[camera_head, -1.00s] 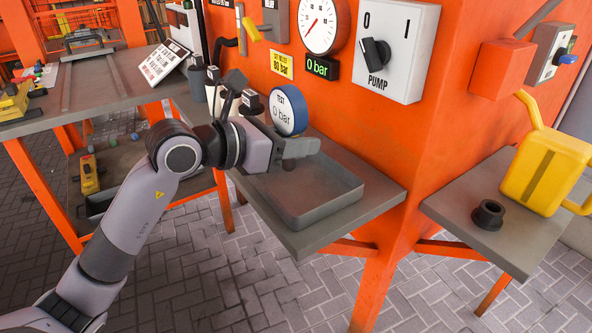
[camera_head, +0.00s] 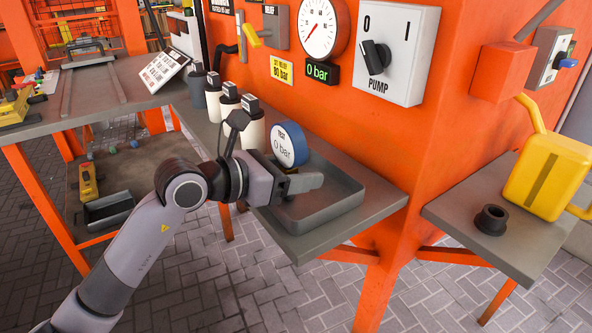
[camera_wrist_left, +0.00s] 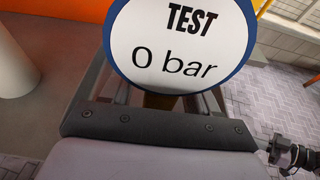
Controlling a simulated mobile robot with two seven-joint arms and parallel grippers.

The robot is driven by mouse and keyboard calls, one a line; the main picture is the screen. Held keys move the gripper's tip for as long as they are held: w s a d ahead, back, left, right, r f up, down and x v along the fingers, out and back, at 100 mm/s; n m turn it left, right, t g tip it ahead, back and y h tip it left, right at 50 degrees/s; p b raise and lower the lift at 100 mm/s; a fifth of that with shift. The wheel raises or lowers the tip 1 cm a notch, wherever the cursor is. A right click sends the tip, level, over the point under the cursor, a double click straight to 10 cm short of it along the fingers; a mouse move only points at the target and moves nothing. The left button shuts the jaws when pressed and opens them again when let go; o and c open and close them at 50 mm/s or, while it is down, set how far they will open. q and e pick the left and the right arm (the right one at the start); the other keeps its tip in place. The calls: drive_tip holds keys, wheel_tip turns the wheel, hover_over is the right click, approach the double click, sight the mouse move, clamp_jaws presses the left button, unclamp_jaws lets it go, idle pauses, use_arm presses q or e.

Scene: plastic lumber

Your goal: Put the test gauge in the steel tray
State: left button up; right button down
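The test gauge (camera_head: 290,143) has a white dial reading "TEST 0 bar" and a blue rim. It is upright over the left part of the grey steel tray (camera_head: 345,205). My left gripper (camera_head: 302,183) is around its stem, just below the dial, and appears shut on it. The gauge (camera_wrist_left: 180,45) fills the top of the left wrist view, with part of its brass stem (camera_wrist_left: 158,101) below the dial. The dial hides the fingertips there. Whether the stem's foot touches the tray floor is hidden.
White bottles (camera_head: 250,128) stand left of the gauge. The orange panel with the pump switch (camera_head: 376,56) rises behind the tray. The tray's right part is clear.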

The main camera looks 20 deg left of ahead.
use_arm(q)
drive_tip(key=shift+r, duration=0.1)
use_arm(e)
drive_tip(key=shift+s, duration=0.1)
use_arm(q)
drive_tip(key=shift+r, duration=0.15)
drive_tip(key=v, duration=1.2)
use_arm(e)
drive_tip(key=shift+s+f, duration=0.1)
